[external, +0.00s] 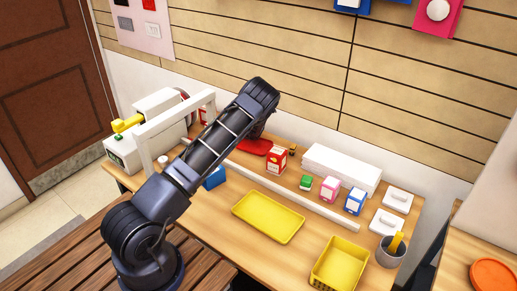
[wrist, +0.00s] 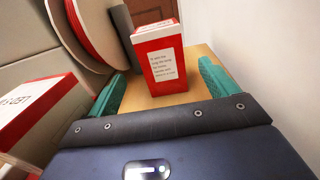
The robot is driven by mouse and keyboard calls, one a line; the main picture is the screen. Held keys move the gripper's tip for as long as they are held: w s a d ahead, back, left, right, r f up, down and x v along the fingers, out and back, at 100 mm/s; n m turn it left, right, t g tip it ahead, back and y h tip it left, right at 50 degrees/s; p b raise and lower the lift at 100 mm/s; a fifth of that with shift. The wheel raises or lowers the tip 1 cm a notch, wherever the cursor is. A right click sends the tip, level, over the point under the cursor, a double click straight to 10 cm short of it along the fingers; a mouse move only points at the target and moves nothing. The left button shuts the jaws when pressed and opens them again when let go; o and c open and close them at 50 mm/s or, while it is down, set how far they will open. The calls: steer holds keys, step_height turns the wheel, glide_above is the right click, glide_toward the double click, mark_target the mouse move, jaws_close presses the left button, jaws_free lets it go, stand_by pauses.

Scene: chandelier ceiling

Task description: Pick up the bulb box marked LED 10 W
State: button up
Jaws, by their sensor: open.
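In the wrist view, a red and white box (wrist: 160,68) stands upright ahead of my gripper (wrist: 161,82), between the lines of its two teal fingers. The fingers are apart, and I cannot tell how deep the box sits between them. Its facing side has a white label with small print; I cannot read a wattage. A second red and white box (wrist: 45,108) is close at left, cut off by the edge, with lettering that looks like LED. In the external view my arm hides the gripper. A red box (external: 277,160) stands on the table there.
Pink (external: 329,189) and blue (external: 354,201) boxes stand right of the red one, before a long white box (external: 341,169). A yellow tray (external: 268,217) and yellow basket (external: 340,265) lie nearer. A white frame (external: 174,123) stands at left. Red-rimmed discs (wrist: 92,40) crowd the wrist view's left.

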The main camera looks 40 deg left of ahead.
steer(key=shift+a+f, duration=0.25)
steer(key=shift+a, duration=0.1)
steer(key=a, duration=0.4)
steer(key=shift+s+a, duration=0.15)
steer(key=shift+a+r, duration=0.2)
steer(key=shift+a, duration=2.7)
steer(key=c, duration=1.1)
